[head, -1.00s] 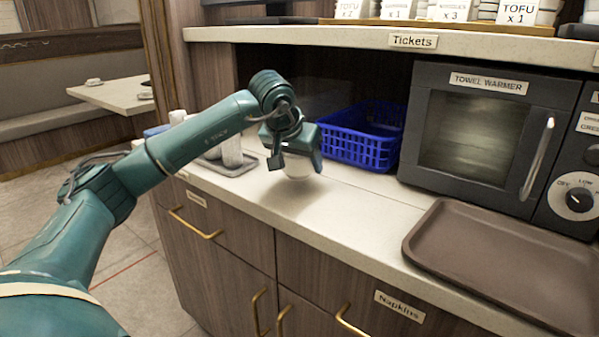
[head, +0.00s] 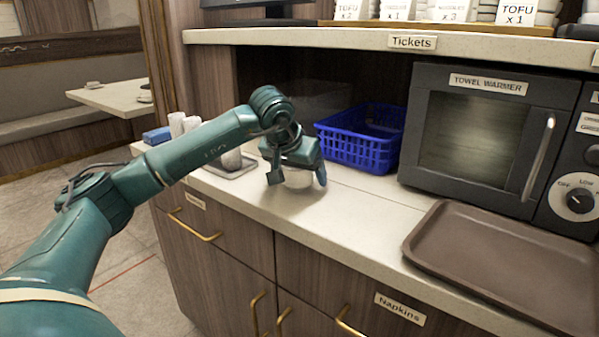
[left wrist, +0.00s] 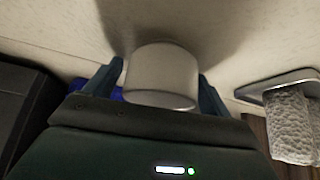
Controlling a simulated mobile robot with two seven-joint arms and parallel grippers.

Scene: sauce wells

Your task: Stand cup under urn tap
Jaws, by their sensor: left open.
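A pale, plain cup (head: 298,180) is on the light counter (head: 350,215), partly hidden by my left gripper. My left gripper (head: 297,179) is over it, pointing down, with one finger on each side. In the left wrist view the cup (left wrist: 162,75) is between the two spread fingers of my left gripper (left wrist: 160,75). A narrow gap shows beside the fingers, so they look open around the cup and not closed on it. No urn or tap is in view. My right gripper is not in view.
A blue basket (head: 358,140) stands behind the gripper, to its right. A small tray (head: 232,172) with rolled towels is left of it. The towel warmer (head: 478,130) and a brown tray (head: 490,265) are on the right. A shelf (head: 370,38) overhangs the counter's back.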

